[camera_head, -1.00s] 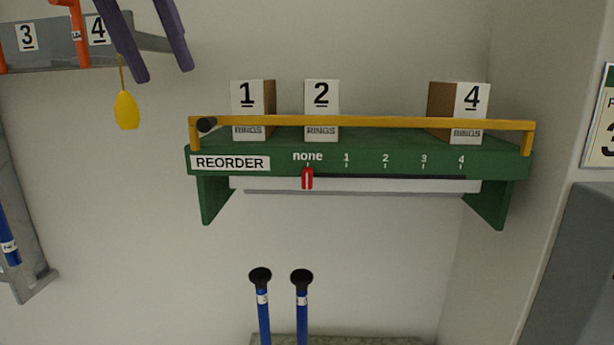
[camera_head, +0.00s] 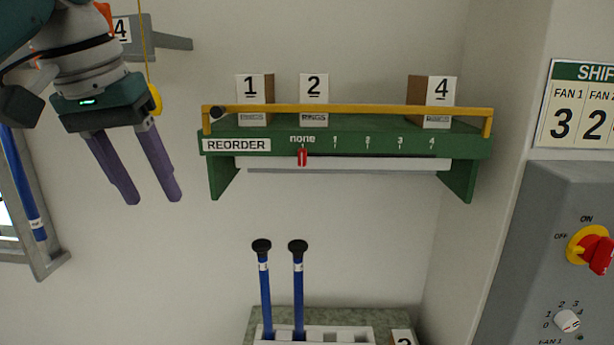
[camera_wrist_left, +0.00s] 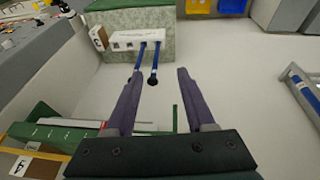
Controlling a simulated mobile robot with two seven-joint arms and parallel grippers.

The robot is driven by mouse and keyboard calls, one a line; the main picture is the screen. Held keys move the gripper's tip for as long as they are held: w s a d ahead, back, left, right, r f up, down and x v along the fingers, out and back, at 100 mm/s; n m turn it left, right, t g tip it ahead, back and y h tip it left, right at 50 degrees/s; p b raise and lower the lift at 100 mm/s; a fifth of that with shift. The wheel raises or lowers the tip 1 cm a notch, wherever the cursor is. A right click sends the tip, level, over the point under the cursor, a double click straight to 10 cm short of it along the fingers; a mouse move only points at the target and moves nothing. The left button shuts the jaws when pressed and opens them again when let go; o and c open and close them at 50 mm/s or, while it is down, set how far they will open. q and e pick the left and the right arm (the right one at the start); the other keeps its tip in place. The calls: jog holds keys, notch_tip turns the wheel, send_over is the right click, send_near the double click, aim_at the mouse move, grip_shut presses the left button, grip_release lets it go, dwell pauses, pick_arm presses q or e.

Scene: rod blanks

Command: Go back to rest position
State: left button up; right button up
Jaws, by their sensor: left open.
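My left gripper (camera_head: 152,200) hangs at the upper left of the head view, with its two purple fingers pointing down. It is open and empty, apart from the shelf and the rods. In the left wrist view its fingers (camera_wrist_left: 158,75) are spread with nothing between them. Two blue rods with black knobs (camera_head: 281,285) stand upright in a white holder (camera_head: 345,335) at the lower middle of the head view. They also show beyond the fingertips in the left wrist view (camera_wrist_left: 147,65). My right gripper is in neither view.
A green REORDER shelf (camera_head: 345,145) with a yellow rail and boxes 1, 2 and 4 is on the wall. Its red slider (camera_head: 302,157) sits at "none". A grey panel (camera_head: 540,240) with a red switch stands at right. A yellow tag (camera_head: 156,97) hangs behind my left gripper.

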pick_arm(q)
jog(key=s+f+y+p, duration=0.1)
jog(key=s+f, duration=1.1)
jog(key=f, duration=0.1)
jog(key=s+m+p, duration=0.1)
jog(key=s+m, duration=0.1)
jog(key=s, duration=1.6)
jog(key=shift+s+d+r, duration=0.15)
jog(key=shift+s, duration=0.15)
